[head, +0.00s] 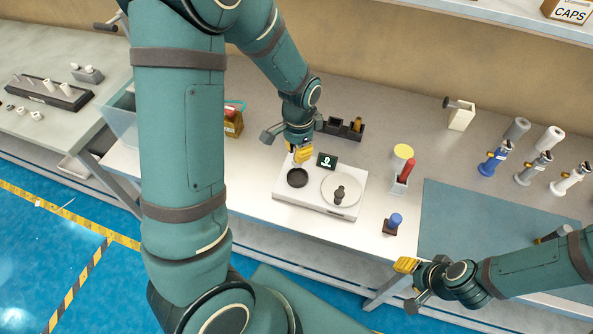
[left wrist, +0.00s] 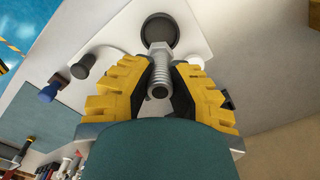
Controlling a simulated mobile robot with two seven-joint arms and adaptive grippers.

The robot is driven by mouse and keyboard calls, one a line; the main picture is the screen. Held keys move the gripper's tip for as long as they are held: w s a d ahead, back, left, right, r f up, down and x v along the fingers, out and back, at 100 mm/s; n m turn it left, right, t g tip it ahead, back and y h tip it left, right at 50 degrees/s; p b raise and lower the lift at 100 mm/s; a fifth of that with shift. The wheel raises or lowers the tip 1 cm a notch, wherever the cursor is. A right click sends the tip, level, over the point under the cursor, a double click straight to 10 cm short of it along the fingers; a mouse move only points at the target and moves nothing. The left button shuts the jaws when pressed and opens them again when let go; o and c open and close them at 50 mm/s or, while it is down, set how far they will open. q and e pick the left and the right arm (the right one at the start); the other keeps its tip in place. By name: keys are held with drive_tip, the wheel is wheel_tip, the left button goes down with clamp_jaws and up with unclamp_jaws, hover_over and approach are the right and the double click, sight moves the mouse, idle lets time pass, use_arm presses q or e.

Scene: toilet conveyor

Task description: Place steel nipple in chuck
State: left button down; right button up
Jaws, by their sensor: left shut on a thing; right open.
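My left gripper (head: 302,152) is above the white device plate (head: 318,207), near a round black holder (head: 297,178) that looks like the chuck. In the left wrist view, my left gripper (left wrist: 161,68) is shut on the steel nipple (left wrist: 160,88), a grey threaded piece with a hex collar. The nipple's far end overlaps the edge of the round black holder (left wrist: 160,27) in that view; I cannot tell whether they touch. The nipple cannot be made out in the head view. My right gripper (head: 407,266) is open and empty near the table's front edge.
A blue-topped tool (head: 394,222) and a red-handled tool (head: 407,170) are to the right. A black tray (head: 343,128) is behind. The blue-grey mat (head: 470,220) is largely clear.

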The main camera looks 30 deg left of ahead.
use_arm(q)
wheel_tip(320, 180, down, 3)
drive_tip(key=shift+w+r, duration=0.1)
drive_tip(key=shift+f+b, duration=0.3)
drive_tip(key=shift+f, duration=1.85)
drive_tip(key=c, duration=1)
unclamp_jaws()
drive_tip(key=shift+f, duration=0.1)
